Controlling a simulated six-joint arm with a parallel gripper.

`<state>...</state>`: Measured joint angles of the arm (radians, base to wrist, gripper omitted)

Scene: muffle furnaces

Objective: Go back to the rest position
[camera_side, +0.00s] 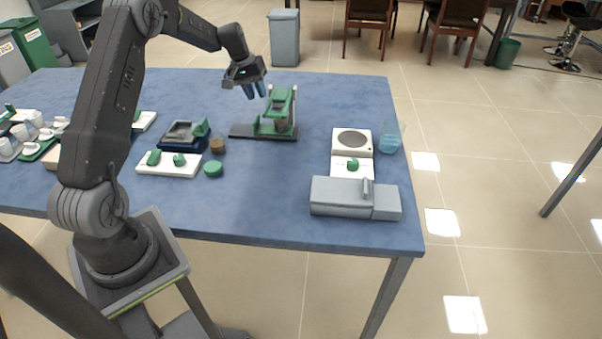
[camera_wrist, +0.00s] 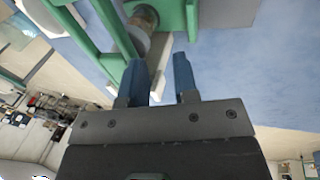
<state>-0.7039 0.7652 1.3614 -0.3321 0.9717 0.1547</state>
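My gripper (camera_side: 255,90) hangs above the blue table at its back middle, just left of the top of a green stand (camera_side: 281,97). Its two blue fingers are apart with nothing between them. In the wrist view my gripper (camera_wrist: 161,75) also shows a clear gap between the fingers. Beyond the fingertips there are green frame parts (camera_wrist: 177,14) and a small round brownish-grey piece (camera_wrist: 140,28). I cannot tell how far the fingertips are from them.
A white hotplate-like unit (camera_side: 352,142), a grey box device (camera_side: 345,197) and a translucent blue beaker (camera_side: 390,138) stand at the right. A dark tray-like device (camera_side: 182,136), a white board (camera_side: 168,164) and a green round piece (camera_side: 213,169) lie left of centre. White cups crowd the far left.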

